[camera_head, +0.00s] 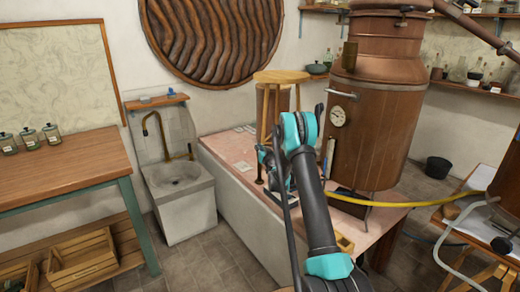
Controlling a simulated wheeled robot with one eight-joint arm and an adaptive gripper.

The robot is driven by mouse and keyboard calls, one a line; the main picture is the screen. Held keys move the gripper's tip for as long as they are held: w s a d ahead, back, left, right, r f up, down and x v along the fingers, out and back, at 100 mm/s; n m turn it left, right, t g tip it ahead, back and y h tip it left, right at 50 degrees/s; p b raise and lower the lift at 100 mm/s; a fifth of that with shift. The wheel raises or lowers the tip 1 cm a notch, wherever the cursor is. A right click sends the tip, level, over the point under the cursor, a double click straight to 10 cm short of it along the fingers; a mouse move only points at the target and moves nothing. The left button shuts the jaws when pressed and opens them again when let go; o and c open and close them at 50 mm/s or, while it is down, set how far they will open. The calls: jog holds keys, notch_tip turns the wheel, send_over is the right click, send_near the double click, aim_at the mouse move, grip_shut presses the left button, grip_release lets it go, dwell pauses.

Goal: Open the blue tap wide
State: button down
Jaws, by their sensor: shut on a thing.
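My gripper (265,160) is a small dark shape left of my teal wrist, close to the legs of the wooden stool. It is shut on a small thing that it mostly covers. The place fits the blue tap, but I see no clear blue handle there. My arm hides what lies behind and below it, so how far the tap is turned cannot be seen.
The stool (282,76) stands on a pink-topped plinth (226,150), beside a large copper still (372,140). A yellow hose (420,203) runs right. A stone sink (178,182) and wooden table (60,170) stand left. The tiled floor between is free.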

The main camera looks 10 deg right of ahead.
jog(key=m+h, duration=0.1)
jog(key=h, duration=0.1)
jog(key=m+h, duration=0.1)
jog(key=h, duration=0.1)
jog(key=m+h, duration=0.1)
jog(key=h, duration=0.1)
jog(key=shift+a+m, duration=0.35)
jog(key=shift+m, duration=0.05)
jog(key=m+g+h, duration=0.1)
jog(key=m+h, duration=0.2)
jog(key=h, duration=0.2)
jog(key=shift+a+m, duration=0.1)
jog(key=shift+m, duration=0.2)
jog(key=m+g+h, duration=0.5)
jog(key=h, duration=0.1)
jog(key=shift+w+g+h, duration=0.1)
jog(key=shift+g+h, duration=0.3)
jog(key=shift+m, duration=0.4)
jog(key=c, duration=1.5)
grip_release()
jog(key=shift+o, duration=0.2)
jog(key=v, duration=1.1)
jog(key=shift+a, duration=0.4)
